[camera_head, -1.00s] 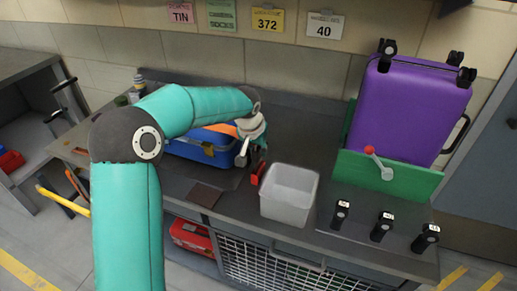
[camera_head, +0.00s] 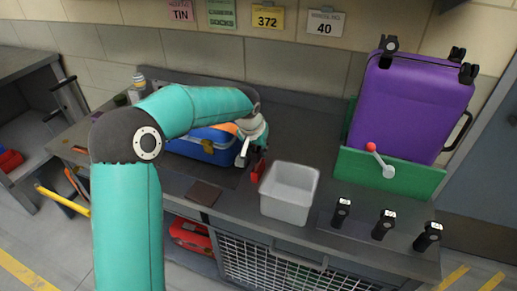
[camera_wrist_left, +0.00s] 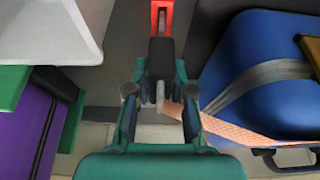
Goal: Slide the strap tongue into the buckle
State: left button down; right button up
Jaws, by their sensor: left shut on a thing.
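A blue case (camera_head: 190,147) lies on the bench; it also shows in the left wrist view (camera_wrist_left: 262,85) with a grey band across it. An orange strap (camera_wrist_left: 240,127) runs from the case to my left gripper (camera_wrist_left: 160,72). In the head view my left gripper (camera_head: 248,150) is beside the case's right end. It is shut on a black piece (camera_wrist_left: 160,58), apparently the strap tongue. A red piece (camera_wrist_left: 161,10), apparently the buckle, lies just beyond it and shows in the head view (camera_head: 258,170). I cannot tell how far the two overlap. My right gripper is out of view.
A white bin (camera_head: 288,192) stands right of the red piece. A purple suitcase (camera_head: 415,105) stands behind a green panel (camera_head: 425,180) with a red-knobbed lever (camera_head: 382,163). Several black clips (camera_head: 383,225) line the front right. A dark flat pad (camera_head: 203,193) lies at front.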

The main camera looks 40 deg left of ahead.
pick_arm(q)
jog(key=shift+f+b, duration=1.6)
jog(key=shift+f, duration=0.35)
jog(key=c, duration=0.9)
grip_release()
jog(key=shift+c, duration=0.2)
jog(key=v, duration=1.2)
jog(key=shift+f, duration=0.15)
